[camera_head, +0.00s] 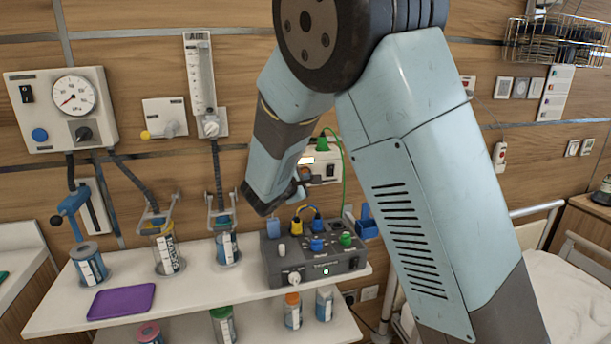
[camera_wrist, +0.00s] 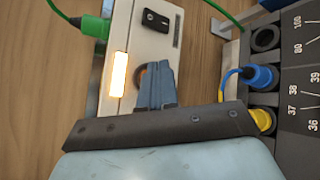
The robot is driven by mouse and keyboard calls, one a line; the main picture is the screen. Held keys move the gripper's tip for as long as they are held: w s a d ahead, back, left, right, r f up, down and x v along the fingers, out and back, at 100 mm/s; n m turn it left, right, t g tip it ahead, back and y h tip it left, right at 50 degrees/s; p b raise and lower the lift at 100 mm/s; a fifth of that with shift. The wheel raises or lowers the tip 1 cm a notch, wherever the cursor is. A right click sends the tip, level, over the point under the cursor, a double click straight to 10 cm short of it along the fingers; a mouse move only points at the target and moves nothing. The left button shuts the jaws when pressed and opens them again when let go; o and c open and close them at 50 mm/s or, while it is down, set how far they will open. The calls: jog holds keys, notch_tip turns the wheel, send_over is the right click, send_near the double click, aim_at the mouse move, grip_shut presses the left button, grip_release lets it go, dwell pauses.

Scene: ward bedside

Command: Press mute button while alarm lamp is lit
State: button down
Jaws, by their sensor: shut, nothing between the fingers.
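A cream wall panel (camera_wrist: 143,45) fills the middle of the wrist view; part of it shows behind my arm in the head view (camera_head: 328,168). Its rectangular lamp (camera_wrist: 118,75) glows warm white with an orange rim. My gripper (camera_wrist: 158,68) is shut and empty, its blue fingertips over the panel beside the lamp. A round dark-rimmed part (camera_wrist: 140,73), perhaps the mute button, is partly hidden by the fingers. I cannot tell whether the fingertips touch it. In the head view the fingers (camera_head: 300,190) are small and partly hidden by my wrist.
A black rocker switch (camera_wrist: 155,21) and a green plug (camera_wrist: 95,26) are on the panel. A grey device (camera_head: 318,262) with coloured plugs stands on the white shelf (camera_head: 190,295) below. Jars and a purple tray (camera_head: 121,301) are to the left; a bed (camera_head: 570,290) is at right.

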jog(key=shift+w, duration=0.1)
dwell(0.6)
jog(key=shift+w+a+r, duration=0.1)
jog(key=shift+w, duration=0.2)
jog(key=shift+w+a, duration=0.1)
jog(key=shift+w, duration=0.2)
dwell(0.7)
jog(key=shift+s, duration=0.2)
jog(key=shift+s+d, duration=0.2)
jog(key=shift+s, duration=0.35)
jog(key=shift+s+d, duration=0.25)
jog(key=shift+s, duration=0.55)
jog(key=shift+s+d, duration=0.2)
jog(key=shift+s, duration=0.6)
jog(key=shift+s+d, duration=0.25)
jog(key=shift+s, duration=0.55)
